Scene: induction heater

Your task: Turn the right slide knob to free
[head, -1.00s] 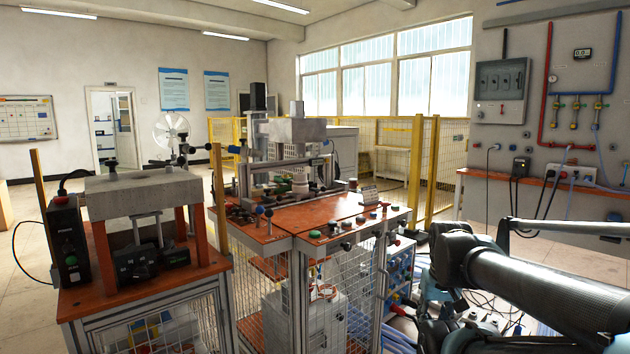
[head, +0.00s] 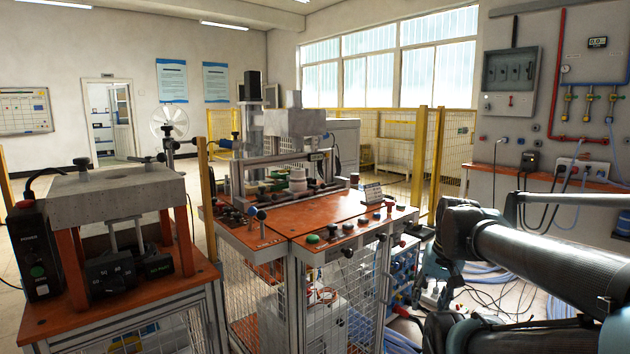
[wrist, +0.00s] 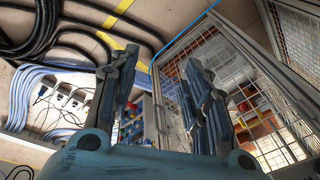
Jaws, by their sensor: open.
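The heater workstation has an orange table top (head: 290,221) in the middle of the head view. Several knobs line its front edge, including a green one (head: 313,238), a black one (head: 347,226) and a red one (head: 389,205). A ball-ended lever (head: 261,214) stands near its left corner. Black knobs (head: 347,251) also stick out below the edge. I cannot tell which is the right slide knob, nor read its setting. My gripper (wrist: 158,72) is open and empty in the wrist view, over floor cables and a mesh cage, with no knob between its fingers.
A separate stand with a concrete block (head: 115,192) is at left. Yellow mesh fencing (head: 425,160) is behind the workstation. Cables (head: 490,295) lie on the floor at right, also in the wrist view (wrist: 50,95). A mesh cage frame (wrist: 225,65) is close to my gripper.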

